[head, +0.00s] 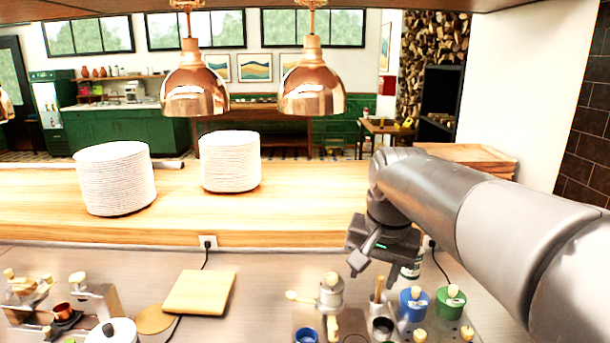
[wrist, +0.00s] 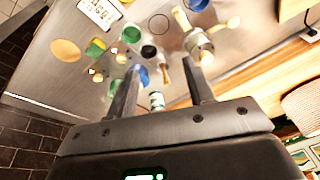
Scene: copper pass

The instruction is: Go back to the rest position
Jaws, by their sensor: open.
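My gripper (head: 376,266) hangs from my arm at the right of the middle in the head view, above the back part of the counter. It points down over a group of jars and small containers. In the wrist view my gripper (wrist: 161,66) shows two fingers spread apart, with nothing held between them. A small white and green bottle (wrist: 157,100) shows beyond the fingers; it is also partly visible behind the gripper in the head view (head: 411,268). I cannot tell the exact gap between the fingers and the containers.
A blue jar (head: 413,304) and a green jar (head: 450,302) stand below my gripper. A wooden board (head: 200,292) lies to the left. Two plate stacks (head: 115,180) (head: 230,162) stand on the wooden shelf (head: 300,205). Copper lamps (head: 195,85) (head: 312,85) hang above.

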